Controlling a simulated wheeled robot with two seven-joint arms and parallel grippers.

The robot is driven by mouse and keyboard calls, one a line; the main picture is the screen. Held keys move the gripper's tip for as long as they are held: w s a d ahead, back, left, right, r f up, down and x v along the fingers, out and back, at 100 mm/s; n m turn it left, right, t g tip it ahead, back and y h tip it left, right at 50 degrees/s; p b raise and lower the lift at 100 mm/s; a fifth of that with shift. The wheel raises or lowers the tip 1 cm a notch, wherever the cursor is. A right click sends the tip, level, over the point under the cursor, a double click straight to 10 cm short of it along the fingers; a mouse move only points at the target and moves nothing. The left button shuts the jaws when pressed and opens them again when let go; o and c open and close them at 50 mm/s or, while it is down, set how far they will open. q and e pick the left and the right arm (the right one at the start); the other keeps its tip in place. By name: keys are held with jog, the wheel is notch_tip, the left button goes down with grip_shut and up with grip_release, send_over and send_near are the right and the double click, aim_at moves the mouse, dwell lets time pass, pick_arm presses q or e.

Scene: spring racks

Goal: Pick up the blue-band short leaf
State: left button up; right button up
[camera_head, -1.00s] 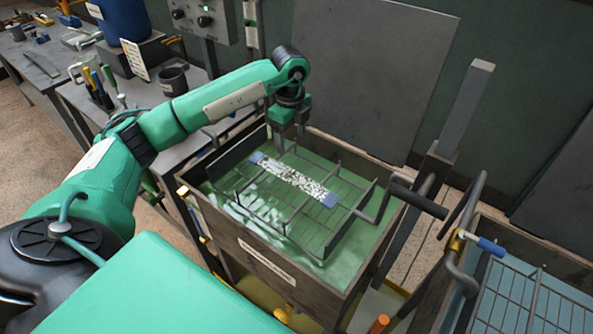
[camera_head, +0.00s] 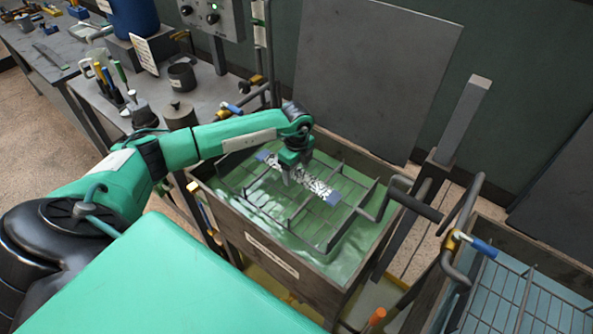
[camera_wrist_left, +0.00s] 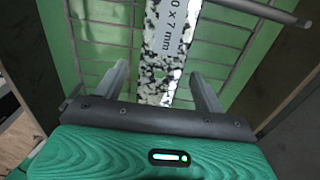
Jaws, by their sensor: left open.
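The blue-band short leaf (camera_head: 318,187) is a speckled black-and-white strip with blue ends. It lies across a wire rack (camera_head: 330,235) in a tank of green liquid. In the left wrist view the leaf (camera_wrist_left: 165,50) runs up the middle, with a grey label on it. My left gripper (camera_head: 291,178) is over the leaf, pointing down and hiding part of it. In the left wrist view its two fingers (camera_wrist_left: 162,85) are apart, one on each side of the leaf. I cannot tell how far above the leaf the fingertips are. My right gripper is not in view.
The tank (camera_head: 270,250) has raised walls around the rack. A bent dark handle (camera_head: 415,200) rises at its right side. A second tank with a wire rack (camera_head: 515,300) stands at the lower right. A bench (camera_head: 210,95) with tools and pots is behind my left arm.

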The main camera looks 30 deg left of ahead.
pick_arm(q)
jog(key=shift+f, duration=0.1)
jog(key=shift+c, duration=0.4)
jog(key=c, duration=1.1)
jog(key=shift+c, duration=0.9)
jog(key=shift+w, duration=0.1)
